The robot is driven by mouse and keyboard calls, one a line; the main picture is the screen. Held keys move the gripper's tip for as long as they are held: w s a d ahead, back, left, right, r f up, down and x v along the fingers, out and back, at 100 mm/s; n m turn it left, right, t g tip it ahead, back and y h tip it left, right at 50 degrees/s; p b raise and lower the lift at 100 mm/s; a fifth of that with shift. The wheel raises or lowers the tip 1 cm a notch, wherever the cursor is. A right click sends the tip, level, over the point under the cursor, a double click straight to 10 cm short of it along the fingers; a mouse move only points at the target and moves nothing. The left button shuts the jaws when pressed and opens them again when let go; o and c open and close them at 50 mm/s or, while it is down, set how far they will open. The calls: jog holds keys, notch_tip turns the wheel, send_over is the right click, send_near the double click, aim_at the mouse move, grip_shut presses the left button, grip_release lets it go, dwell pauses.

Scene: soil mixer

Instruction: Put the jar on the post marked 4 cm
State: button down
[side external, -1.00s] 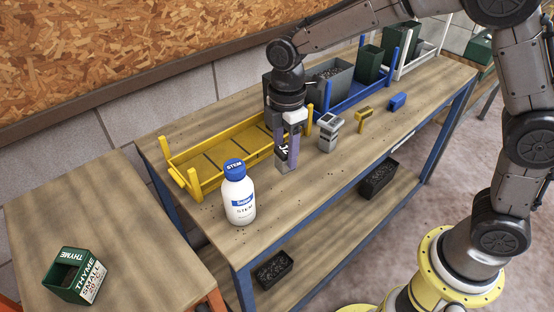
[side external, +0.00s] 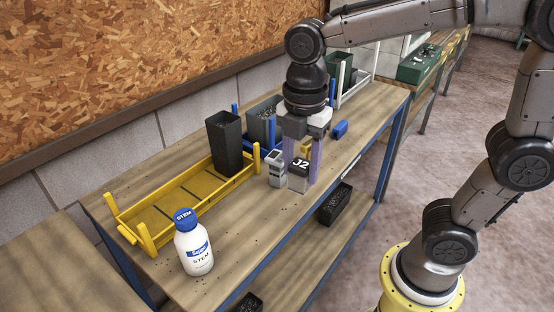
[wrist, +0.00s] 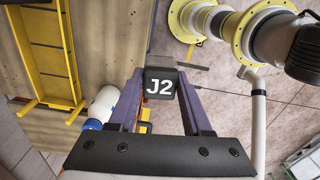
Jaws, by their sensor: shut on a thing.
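My gripper (side external: 303,158) has purple fingers closed on the sides of a small grey jar (side external: 298,181) with a dark top marked J2. In the wrist view the J2 jar (wrist: 160,86) is between the fingertips. The jar is just right of a grey block-like piece (side external: 276,170) on the bench. I cannot tell whether the jar touches the bench or is held above it. No 4 cm mark is legible, so I cannot tell which thing is that post.
A white STEM bottle (side external: 195,253) with a blue cap stands at the bench's front left. A yellow tray (side external: 165,227) lies behind it, with a tall black pot (side external: 225,148) at its right end. A blue piece (side external: 340,130) lies to the right. The wooden bench (side external: 232,228) is clear between bottle and jar.

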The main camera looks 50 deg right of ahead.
jog(key=d+r+m, duration=0.1)
jog(key=d+r, duration=0.6)
jog(key=d, duration=0.3)
send_over(278, 156)
notch_tip(278, 156, down, 9)
jog(key=shift+s+f, duration=0.15)
jog(key=shift+f, duration=0.05)
jog(key=shift+w+f, duration=0.2)
jog(key=shift+f, duration=1.5)
jog(key=shift+f, duration=0.1)
jog(key=shift+c, duration=1.7)
grip_release()
